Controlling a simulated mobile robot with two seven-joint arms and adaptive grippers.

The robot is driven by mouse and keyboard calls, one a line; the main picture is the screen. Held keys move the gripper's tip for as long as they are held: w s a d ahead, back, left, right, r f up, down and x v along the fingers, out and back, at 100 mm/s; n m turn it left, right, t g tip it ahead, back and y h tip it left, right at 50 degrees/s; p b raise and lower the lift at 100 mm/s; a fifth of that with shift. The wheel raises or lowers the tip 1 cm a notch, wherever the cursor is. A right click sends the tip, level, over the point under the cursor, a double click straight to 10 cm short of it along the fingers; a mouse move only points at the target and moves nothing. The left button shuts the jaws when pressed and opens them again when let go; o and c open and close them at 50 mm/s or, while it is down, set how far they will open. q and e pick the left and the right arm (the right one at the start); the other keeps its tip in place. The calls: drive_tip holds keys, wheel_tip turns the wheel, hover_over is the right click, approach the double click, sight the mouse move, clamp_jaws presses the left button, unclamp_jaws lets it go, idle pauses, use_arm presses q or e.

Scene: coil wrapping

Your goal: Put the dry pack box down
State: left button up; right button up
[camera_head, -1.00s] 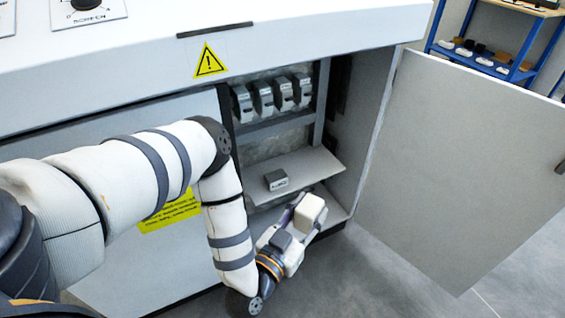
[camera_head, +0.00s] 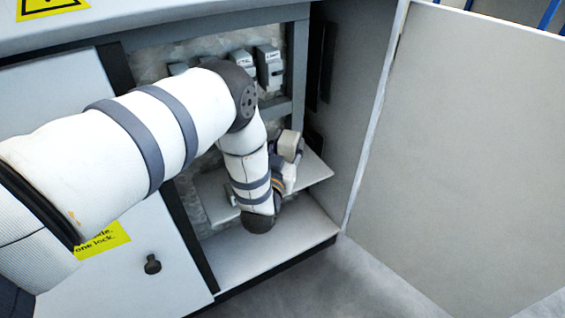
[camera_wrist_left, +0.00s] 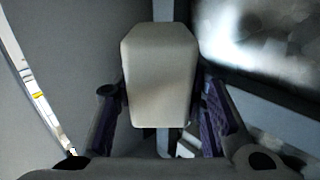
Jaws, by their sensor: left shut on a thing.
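The dry pack box (camera_head: 289,146), a pale beige box, is in the left gripper (camera_head: 286,162) inside the open cabinet. In the left wrist view the box (camera_wrist_left: 158,78) sits between the two purple-padded fingers, which are shut on its sides. In the head view the box is above the right part of the inner shelf (camera_head: 316,168), and my left arm hides much of the gripper. Whether the box touches anything beneath it cannot be told. My right gripper is not in view.
The cabinet floor (camera_head: 285,249) is bare below the shelf. Grey modules (camera_head: 268,68) sit on the upper rail, partly behind my arm. The cabinet side wall (camera_head: 350,130) and the open door (camera_head: 475,140) stand to the right.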

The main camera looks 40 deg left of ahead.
use_arm(q)
wheel_tip(320, 180, down, 7)
drive_tip(key=b, duration=0.4)
drive_tip(key=shift+r, duration=0.35)
drive_tip(key=o, duration=1.2)
drive_tip(key=shift+f, duration=0.15)
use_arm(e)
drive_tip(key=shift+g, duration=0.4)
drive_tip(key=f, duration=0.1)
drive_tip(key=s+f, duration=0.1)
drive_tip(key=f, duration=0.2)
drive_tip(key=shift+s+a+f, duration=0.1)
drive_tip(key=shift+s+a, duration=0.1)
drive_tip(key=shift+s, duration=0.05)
